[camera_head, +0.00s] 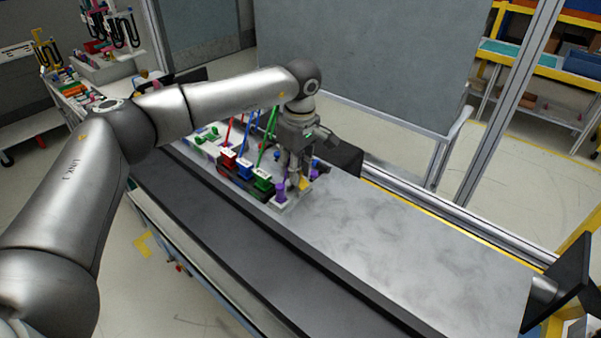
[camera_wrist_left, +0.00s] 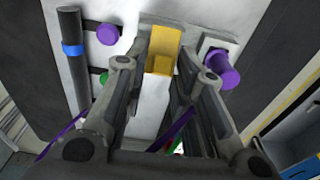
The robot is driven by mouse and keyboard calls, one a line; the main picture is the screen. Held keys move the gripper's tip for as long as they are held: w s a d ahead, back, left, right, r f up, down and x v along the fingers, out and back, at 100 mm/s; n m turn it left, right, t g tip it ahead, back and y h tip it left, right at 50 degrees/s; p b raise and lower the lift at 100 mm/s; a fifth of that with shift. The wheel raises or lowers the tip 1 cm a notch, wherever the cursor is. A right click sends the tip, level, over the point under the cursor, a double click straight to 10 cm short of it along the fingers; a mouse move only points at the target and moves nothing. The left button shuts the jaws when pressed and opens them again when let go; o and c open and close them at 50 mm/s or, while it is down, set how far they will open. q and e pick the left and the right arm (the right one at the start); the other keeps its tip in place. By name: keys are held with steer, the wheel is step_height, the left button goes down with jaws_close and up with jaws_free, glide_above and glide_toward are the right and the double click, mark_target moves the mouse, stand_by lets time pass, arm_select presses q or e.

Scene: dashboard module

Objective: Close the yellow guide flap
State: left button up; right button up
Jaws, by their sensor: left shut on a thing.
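The yellow guide flap (camera_wrist_left: 165,48) shows in the left wrist view between the fingers of my left gripper (camera_wrist_left: 170,55). In the head view a small patch of the flap (camera_head: 304,184) shows just right of the fingertips. My left gripper (camera_head: 295,182) points down at the right end of the module board (camera_head: 290,201). Its fingers are closed against the flap's sides, as far as the wrist view shows. The flap's hinge and lower part are hidden. My right gripper is in neither view.
A purple peg (camera_wrist_left: 221,68) stands right of the flap and another purple knob (camera_wrist_left: 108,34) left of it. The grey tabletop (camera_head: 400,240) to the right is clear.

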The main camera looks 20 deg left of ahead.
arm_select(q)
steer(key=h, duration=0.1)
steer(key=a+f+g+h+b, duration=0.1)
steer(key=h, duration=0.1)
steer(key=h+b, duration=0.1)
steer(key=shift+w+a+f, duration=0.25)
steer(key=shift+w, duration=0.1)
steer(key=shift+g+h, duration=0.3)
steer(key=o, duration=0.8)
steer(key=shift+a, duration=0.1)
steer(key=v, duration=1.1)
steer(key=shift+a+r, duration=0.15)
steer(key=shift+r, duration=0.25)
steer(key=shift+f, duration=0.1)
